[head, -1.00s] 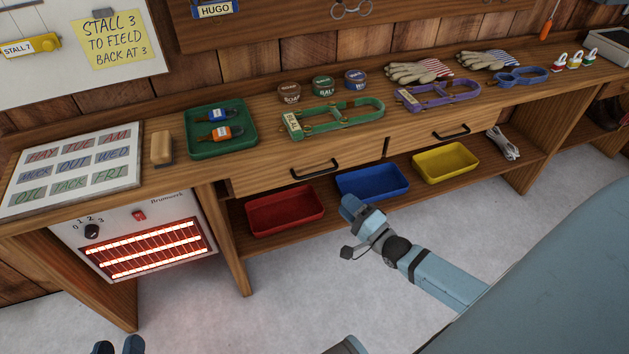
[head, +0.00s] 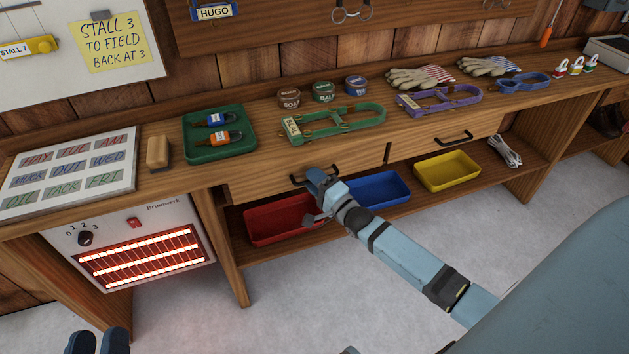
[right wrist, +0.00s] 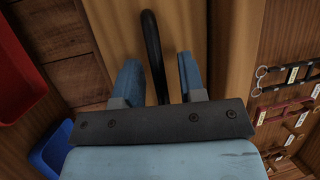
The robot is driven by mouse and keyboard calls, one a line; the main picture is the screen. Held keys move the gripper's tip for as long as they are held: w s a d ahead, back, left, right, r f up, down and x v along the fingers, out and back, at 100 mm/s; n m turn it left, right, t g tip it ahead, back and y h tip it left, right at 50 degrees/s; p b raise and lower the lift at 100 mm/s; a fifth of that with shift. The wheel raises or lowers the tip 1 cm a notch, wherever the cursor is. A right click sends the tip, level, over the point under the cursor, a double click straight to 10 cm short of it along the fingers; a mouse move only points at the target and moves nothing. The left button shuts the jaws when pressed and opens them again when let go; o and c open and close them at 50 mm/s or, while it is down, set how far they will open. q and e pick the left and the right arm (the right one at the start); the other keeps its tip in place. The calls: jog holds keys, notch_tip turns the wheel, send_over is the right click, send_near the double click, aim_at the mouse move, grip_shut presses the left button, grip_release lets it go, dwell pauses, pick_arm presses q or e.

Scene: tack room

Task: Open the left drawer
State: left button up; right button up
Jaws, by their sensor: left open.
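The left drawer (head: 262,186) is a wooden front under the bench top, and it looks closed. Its black bar handle (head: 298,181) is partly covered by my right gripper (head: 316,180) in the head view. In the right wrist view the handle (right wrist: 151,45) runs between the two blue fingers of my right gripper (right wrist: 159,80). There are gaps on both sides, so the gripper is open around the handle and not clamped. My left gripper (head: 97,343) is open and empty at the bottom left edge of the head view, away from the bench.
The right drawer (head: 430,143) is beside it. Below are red (head: 285,222), blue (head: 380,190) and yellow (head: 447,171) trays on the shelf. A glowing heater (head: 140,250) stands left. A green halter (head: 335,123) and green tray (head: 220,150) lie on the bench.

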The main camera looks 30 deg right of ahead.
jog(key=shift+c, duration=0.5)
grip_shut()
jog(key=shift+s, duration=0.15)
pick_arm(q)
jog(key=s+a+f+g+y+p, duration=0.2)
jog(key=a+f+g+y+p, duration=0.2)
jog(key=f+p, duration=0.5)
notch_tip(320, 180, down, 2)
jog(key=shift+s+a+g+y, duration=0.25)
jog(key=shift+a+g, duration=0.35)
jog(key=shift+g, duration=0.4)
pick_arm(e)
jog(key=s+a, duration=0.4)
jog(key=s, duration=1.3)
